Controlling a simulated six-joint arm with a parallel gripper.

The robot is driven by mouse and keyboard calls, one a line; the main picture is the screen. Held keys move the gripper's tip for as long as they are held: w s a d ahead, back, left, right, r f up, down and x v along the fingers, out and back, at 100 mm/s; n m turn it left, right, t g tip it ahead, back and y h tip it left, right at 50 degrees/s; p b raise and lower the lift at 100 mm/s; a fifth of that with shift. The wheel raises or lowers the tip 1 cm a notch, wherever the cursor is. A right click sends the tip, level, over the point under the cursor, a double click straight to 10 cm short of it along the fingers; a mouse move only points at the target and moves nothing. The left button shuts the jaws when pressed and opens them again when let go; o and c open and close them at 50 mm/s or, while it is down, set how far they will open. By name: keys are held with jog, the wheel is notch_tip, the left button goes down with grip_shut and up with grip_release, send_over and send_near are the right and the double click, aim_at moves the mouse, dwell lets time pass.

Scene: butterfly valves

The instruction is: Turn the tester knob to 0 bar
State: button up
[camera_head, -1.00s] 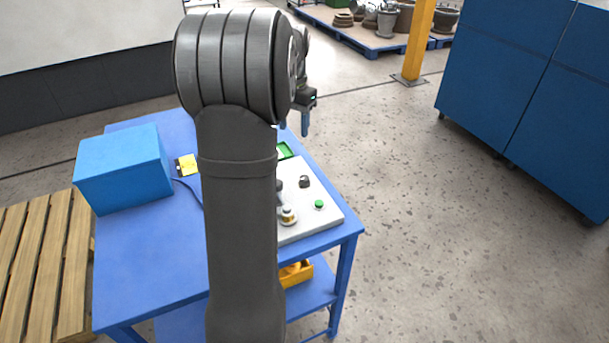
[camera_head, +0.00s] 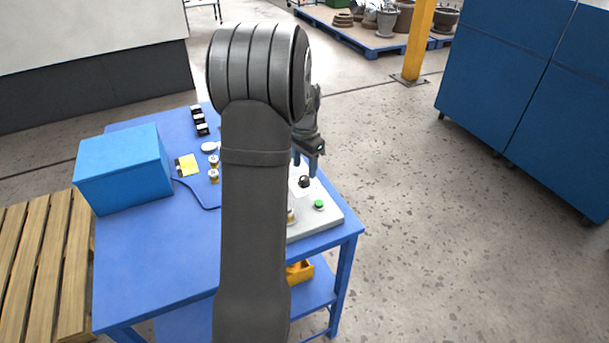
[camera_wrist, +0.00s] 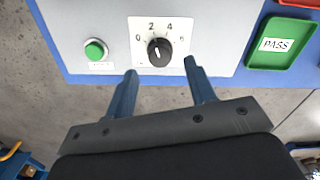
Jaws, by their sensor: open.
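The tester knob (camera_wrist: 159,52) is black and round, set on a white dial plate (camera_wrist: 141,28) marked 0, 2, 4 and 6. A small pale mark shows on the knob, but its exact reading is hard to tell. In the head view the knob (camera_head: 305,182) sits on the grey tester panel (camera_head: 327,223). My gripper (camera_wrist: 160,66) is open and empty; in the wrist view its blue fingertips lie to the left and right of the knob, just below it. In the head view my gripper (camera_head: 305,166) is over the panel, above the knob. Contact is not visible.
A green button (camera_wrist: 95,50) lies left of the knob in the wrist view. A green PASS tray (camera_wrist: 253,56) and a red tray (camera_wrist: 300,4) are to the right. A blue box (camera_head: 125,170) stands on the blue table (camera_head: 150,255). My arm hides part of the panel.

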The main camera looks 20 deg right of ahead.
aim_at(304, 177)
jog(key=shift+f, duration=2.2)
jog(key=shift+c, duration=0.4)
jog(key=c, duration=0.9)
jog(key=shift+n, duration=0.4)
jog(key=n, duration=0.3)
jog(key=shift+n, duration=2.1)
